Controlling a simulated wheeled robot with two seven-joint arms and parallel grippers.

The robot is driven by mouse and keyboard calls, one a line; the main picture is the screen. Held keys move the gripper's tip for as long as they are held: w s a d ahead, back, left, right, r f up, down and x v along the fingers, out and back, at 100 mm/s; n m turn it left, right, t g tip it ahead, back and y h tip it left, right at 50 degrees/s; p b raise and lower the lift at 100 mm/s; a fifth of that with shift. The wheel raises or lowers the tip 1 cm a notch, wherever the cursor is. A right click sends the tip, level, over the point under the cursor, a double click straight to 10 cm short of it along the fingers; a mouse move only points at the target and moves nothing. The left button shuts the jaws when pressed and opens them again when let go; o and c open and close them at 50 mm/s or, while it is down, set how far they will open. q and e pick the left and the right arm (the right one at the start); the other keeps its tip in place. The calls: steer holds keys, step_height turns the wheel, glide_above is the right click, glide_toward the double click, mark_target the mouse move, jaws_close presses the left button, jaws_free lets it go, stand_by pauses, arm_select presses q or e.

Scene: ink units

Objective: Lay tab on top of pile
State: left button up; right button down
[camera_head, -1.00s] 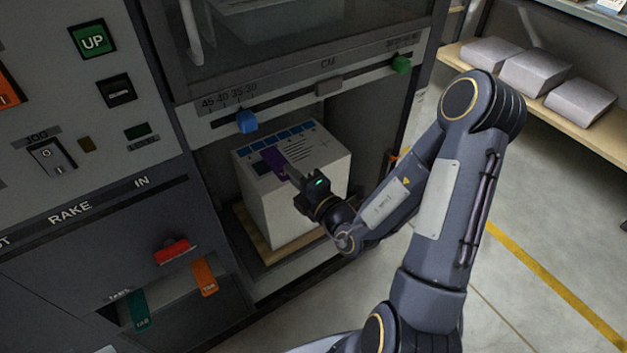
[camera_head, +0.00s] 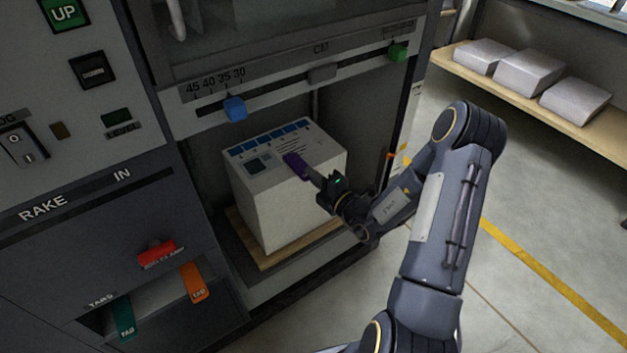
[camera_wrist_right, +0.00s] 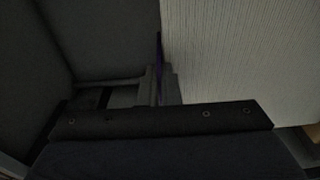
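The pile (camera_head: 285,205) is a tall white block of sheets with a printed top, standing on a wooden board inside the machine bay. The purple tab (camera_head: 296,165) is over the right part of the pile's top; I cannot tell if it touches. My right gripper (camera_head: 314,178) is shut on the tab's near end, by the pile's front right edge. In the right wrist view, the tab (camera_wrist_right: 159,52) is a thin purple strip beyond the fingers (camera_wrist_right: 157,88), beside the pile's ribbed pale side (camera_wrist_right: 245,55). My left gripper is not in view.
A green tab (camera_head: 124,316) and an orange tab (camera_head: 193,283) hang at a slot below a red handle (camera_head: 157,252). A rail with a blue slider (camera_head: 235,108) crosses above the pile. Wrapped stacks (camera_head: 528,72) lie on a shelf; the floor at right is clear.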

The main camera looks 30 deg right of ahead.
steer(key=shift+f, duration=0.2)
steer(key=c, duration=1.6)
jaws_free()
steer(key=shift+c, duration=0.2)
steer(key=shift+r, duration=0.1)
